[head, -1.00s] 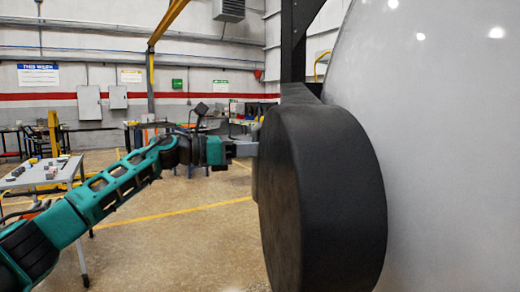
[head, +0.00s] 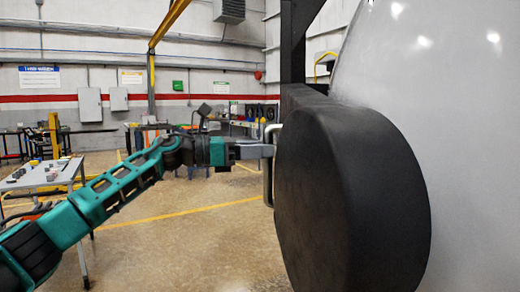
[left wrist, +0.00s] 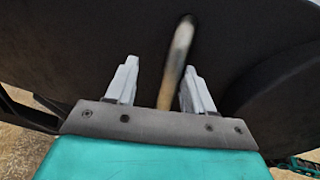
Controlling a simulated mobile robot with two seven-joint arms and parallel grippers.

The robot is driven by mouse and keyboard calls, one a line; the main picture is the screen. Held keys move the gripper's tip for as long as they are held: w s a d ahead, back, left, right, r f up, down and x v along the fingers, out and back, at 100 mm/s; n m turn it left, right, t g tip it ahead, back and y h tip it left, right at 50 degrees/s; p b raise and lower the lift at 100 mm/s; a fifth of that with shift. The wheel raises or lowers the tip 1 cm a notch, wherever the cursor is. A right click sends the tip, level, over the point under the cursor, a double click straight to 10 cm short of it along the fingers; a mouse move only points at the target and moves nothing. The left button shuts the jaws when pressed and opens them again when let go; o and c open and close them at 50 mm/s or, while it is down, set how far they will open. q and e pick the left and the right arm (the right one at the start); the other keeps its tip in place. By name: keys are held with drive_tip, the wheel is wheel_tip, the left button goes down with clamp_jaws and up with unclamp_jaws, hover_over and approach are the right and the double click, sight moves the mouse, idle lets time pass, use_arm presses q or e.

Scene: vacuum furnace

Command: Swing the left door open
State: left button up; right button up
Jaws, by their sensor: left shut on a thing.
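The left door (head: 350,190) is a thick, round, dark disc on the right half of the head view, seen nearly edge-on. Its pale metal bar handle (head: 268,188) stands out from the door's left side. My left gripper (head: 262,151) reaches in from the left and is shut on the handle near its upper part. In the left wrist view the handle (left wrist: 177,62) runs between the two grey fingers, with the dark door face behind it. My right gripper is not in view.
A large glossy white curved body (head: 470,120) fills the right side. A dark upright post (head: 292,45) rises behind the door. A grey table (head: 45,177) with small parts stands at the left. Open floor (head: 190,240) lies left of the door.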

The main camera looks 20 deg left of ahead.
use_arm(q)
drive_tip(key=b+v, duration=0.2)
drive_tip(key=v, duration=1)
drive_tip(key=shift+s+a, duration=0.2)
drive_tip(key=shift+c, duration=0.3)
